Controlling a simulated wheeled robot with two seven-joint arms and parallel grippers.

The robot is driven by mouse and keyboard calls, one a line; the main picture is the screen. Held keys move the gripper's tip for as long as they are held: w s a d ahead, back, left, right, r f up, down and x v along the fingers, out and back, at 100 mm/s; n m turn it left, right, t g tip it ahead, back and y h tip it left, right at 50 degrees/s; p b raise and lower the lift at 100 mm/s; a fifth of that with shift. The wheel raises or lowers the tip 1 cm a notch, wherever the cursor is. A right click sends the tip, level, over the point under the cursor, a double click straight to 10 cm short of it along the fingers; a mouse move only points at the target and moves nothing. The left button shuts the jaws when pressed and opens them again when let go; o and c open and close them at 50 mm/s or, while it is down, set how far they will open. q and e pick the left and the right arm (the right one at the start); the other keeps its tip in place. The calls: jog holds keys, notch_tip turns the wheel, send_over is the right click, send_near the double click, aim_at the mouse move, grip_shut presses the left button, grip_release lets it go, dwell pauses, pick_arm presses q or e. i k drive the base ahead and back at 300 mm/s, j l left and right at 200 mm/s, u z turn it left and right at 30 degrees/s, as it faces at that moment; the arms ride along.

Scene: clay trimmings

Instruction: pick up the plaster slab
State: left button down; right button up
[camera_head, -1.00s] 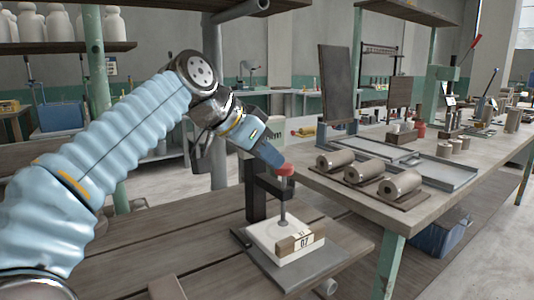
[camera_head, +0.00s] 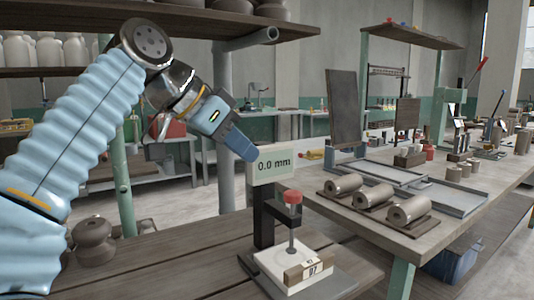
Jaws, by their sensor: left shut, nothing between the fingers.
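The white plaster slab (camera_head: 270,259) lies flat on the dark base of a thickness gauge, on the wooden bench at the lower middle. A tan block (camera_head: 307,270) marked 07 sits at its front edge. The gauge's thin plunger under a red knob (camera_head: 292,197) comes down onto the slab; exact contact is hard to tell. The gauge display (camera_head: 272,164) reads 0.0 mm. My left gripper (camera_head: 247,151) is shut and empty, pointing down right, above and behind the slab, close beside the display's left edge. My right gripper is not in view.
The gauge post (camera_head: 264,225) rises behind the slab. A long table (camera_head: 440,225) at right holds clay cylinders (camera_head: 375,195) on a board and metal trays (camera_head: 445,197). A dark round pot (camera_head: 93,240) stands at left. The bench left of the gauge is clear.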

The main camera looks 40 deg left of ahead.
aim_at(292, 274)
jog(key=k+l, duration=0.75)
jog(key=l, duration=0.25)
